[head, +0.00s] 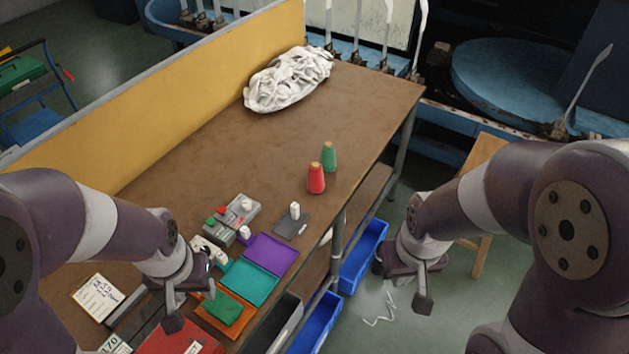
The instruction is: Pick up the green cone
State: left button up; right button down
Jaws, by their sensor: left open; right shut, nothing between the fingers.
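The green cone (329,158) stands upright on the brown table (215,150), near its right edge. A red cone (316,179) stands just in front of it and hides a small part of its lower left side. My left gripper (190,308) is open and empty over the front of the table, well short of the cones. My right gripper (421,290) is shut and empty, out past the table's right edge, to the right of and nearer than the cones.
A white bundle (288,80) lies at the far end. A yellow panel (190,75) borders the left side. Purple (270,254) and teal (249,281) trays and a grey device (236,212) sit in front. Blue bins (362,256) stand below the right edge. The table's middle is clear.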

aim_at(328, 160)
jog(key=l, duration=0.35)
jog(key=i+l, duration=0.15)
jog(key=l, duration=0.25)
jog(key=i+l+u, duration=0.1)
jog(key=l, duration=0.35)
jog(key=i+l+u, duration=0.1)
jog(key=l, duration=0.3)
jog(key=i+l, duration=0.2)
jog(key=l, duration=0.25)
jog(key=i+l+u, duration=0.1)
jog(key=l, duration=0.35)
jog(key=i+l+u, duration=0.1)
jog(key=i+l, duration=0.2)
jog(key=i, duration=0.25)
jog(key=i+l, duration=0.35)
jog(key=i, duration=0.2)
jog(key=j+u, duration=0.05)
